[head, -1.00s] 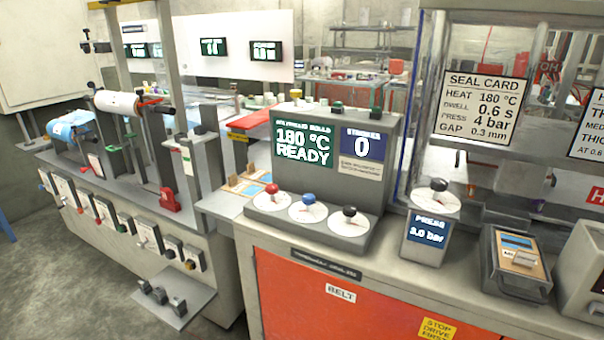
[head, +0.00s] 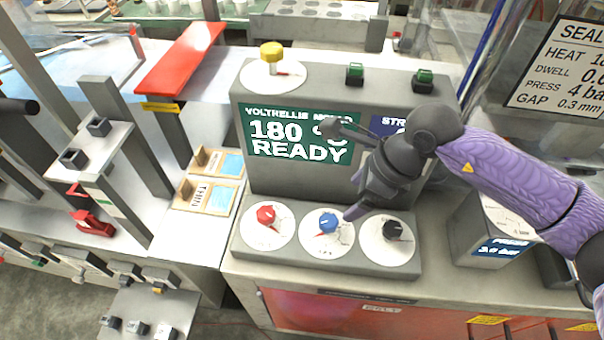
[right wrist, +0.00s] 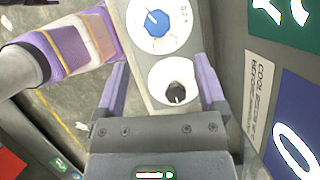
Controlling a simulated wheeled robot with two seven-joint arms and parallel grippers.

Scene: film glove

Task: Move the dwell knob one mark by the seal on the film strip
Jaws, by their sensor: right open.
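Three knobs on white dials sit in a row on the grey control box: a red knob (head: 265,214), a blue knob (head: 327,221) and a black knob (head: 393,229). I cannot read which is the dwell knob. My right gripper (head: 342,171) is open and empty, above the dials and in front of the display. In the right wrist view, the black knob (right wrist: 178,93) appears between the spread fingers (right wrist: 161,82), apart from them; the blue knob (right wrist: 156,23) lies beyond. Cards with light blue film pieces (head: 221,198) lie left of the box. My left gripper is out of view.
The green display (head: 290,150) reads 180 °C READY; my gripper partly covers the stroke display (head: 385,124). A yellow knob (head: 271,52) and two green switches top the box. The seal card (head: 565,70) is cut off at right. A pressure unit (head: 490,235) stands partly behind my arm.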

